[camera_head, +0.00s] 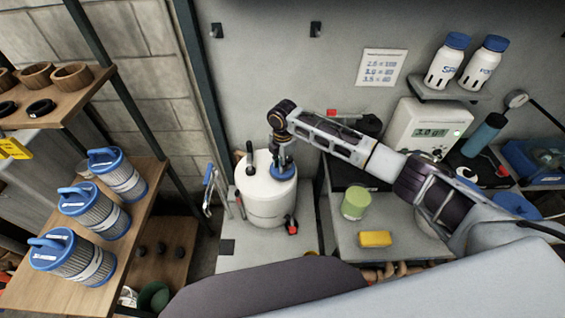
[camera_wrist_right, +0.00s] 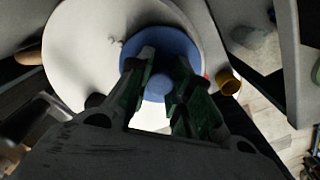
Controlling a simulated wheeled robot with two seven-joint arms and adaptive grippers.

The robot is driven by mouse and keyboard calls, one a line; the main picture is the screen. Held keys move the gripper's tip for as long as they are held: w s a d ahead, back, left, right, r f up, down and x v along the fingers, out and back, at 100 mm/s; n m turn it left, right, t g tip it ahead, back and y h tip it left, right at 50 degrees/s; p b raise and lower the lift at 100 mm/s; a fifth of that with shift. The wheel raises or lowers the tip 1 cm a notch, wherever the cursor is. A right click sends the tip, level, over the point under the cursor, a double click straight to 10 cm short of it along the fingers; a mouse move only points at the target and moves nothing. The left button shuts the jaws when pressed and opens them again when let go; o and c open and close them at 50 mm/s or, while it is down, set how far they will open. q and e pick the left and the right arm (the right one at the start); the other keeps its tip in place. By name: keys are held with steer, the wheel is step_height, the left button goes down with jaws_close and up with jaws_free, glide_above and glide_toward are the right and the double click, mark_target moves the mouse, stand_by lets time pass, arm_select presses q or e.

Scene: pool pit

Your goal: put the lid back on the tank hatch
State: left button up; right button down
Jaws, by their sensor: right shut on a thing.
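The white tank (camera_head: 262,205) stands on a grey surface left of centre, with a dark upright fitting (camera_head: 249,158) on its top. The round blue lid (camera_head: 281,173) is at the right part of the tank's top. My right gripper (camera_head: 285,157) points down at the lid from above. In the right wrist view the blue lid (camera_wrist_right: 160,38) lies between and beyond the fingers (camera_wrist_right: 164,72), which are shut on its middle. The hatch opening is hidden under the lid and gripper. I cannot tell whether the lid touches the tank. My left gripper is not in view.
Right of the tank are a green cylinder (camera_head: 355,203), a yellow block (camera_head: 375,239) and a white meter (camera_head: 420,127). Blue-topped filter cartridges (camera_head: 80,207) stand on the left wooden shelf. Two white bottles (camera_head: 447,62) sit on a wall shelf.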

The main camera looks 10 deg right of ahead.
stand_by(0.4)
steer(key=c, duration=1.2)
jaws_free()
steer(key=o, duration=0.5)
steer(key=shift+c, duration=0.2)
steer(key=shift+r, duration=0.15)
steer(key=shift+r+p, duration=0.65)
steer(key=shift+r, duration=2.7)
